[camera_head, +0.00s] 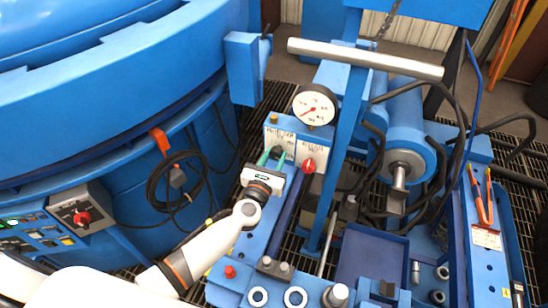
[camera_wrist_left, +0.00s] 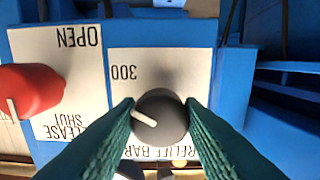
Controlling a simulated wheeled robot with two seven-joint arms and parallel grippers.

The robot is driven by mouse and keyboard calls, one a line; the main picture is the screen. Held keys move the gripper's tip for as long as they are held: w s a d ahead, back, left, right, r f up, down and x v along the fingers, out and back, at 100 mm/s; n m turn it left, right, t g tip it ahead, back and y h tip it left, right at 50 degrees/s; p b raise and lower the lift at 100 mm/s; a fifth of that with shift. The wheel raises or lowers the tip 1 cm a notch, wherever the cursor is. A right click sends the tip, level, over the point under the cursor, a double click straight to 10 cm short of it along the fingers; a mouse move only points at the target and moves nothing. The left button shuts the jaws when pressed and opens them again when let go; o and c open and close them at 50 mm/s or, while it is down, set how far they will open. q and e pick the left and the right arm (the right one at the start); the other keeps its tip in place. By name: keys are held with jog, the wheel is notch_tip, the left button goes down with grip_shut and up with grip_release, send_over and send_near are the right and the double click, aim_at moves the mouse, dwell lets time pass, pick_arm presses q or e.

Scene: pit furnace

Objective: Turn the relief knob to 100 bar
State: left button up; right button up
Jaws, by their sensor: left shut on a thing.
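The relief knob (camera_wrist_left: 172,120) is a dark grey round knob with a white pointer line, on a white plate (camera_wrist_left: 135,62) with "300" and "RELIEF BAR" lettering. In the left wrist view the lettering is upside down and the pointer line points left. The plate's other numbers are hidden. My left gripper (camera_head: 273,155) is over the blue panel in the head view. Its teal fingers (camera_wrist_left: 160,104) are shut on the knob from both sides. My right gripper is not in view.
A red release knob (camera_wrist_left: 30,90) sits beside the relief plate and also shows in the head view (camera_head: 308,166). A round white gauge (camera_head: 314,105) with a red needle stands behind the panel. A blue post (camera_head: 345,140) and black hoses crowd the right.

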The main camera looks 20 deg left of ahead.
pick_arm(q)
jog(key=shift+f+n+b, duration=0.1)
jog(key=shift+n+b, duration=0.65)
jog(key=shift+n, duration=0.35)
jog(key=n+b, duration=0.1)
jog(key=n, duration=0.2)
jog(key=shift+n+b, duration=0.3)
jog(key=shift+b, duration=0.05)
jog(key=n+b, duration=0.1)
jog(key=n, duration=0.2)
jog(key=shift+n, duration=0.3)
jog(key=n+b, duration=0.1)
jog(key=n, duration=0.2)
jog(key=shift+n, duration=0.3)
jog(key=n, duration=0.2)
jog(key=shift+d+n+b, duration=0.1)
jog(key=shift+n+b, duration=0.2)
jog(key=shift+n, duration=0.1)
jog(key=n, duration=0.2)
jog(key=shift+r+n, duration=0.2)
jog(key=shift+n, duration=0.2)
jog(key=n, duration=0.5)
jog(key=shift+p, duration=0.4)
jog(key=shift+n, duration=0.3)
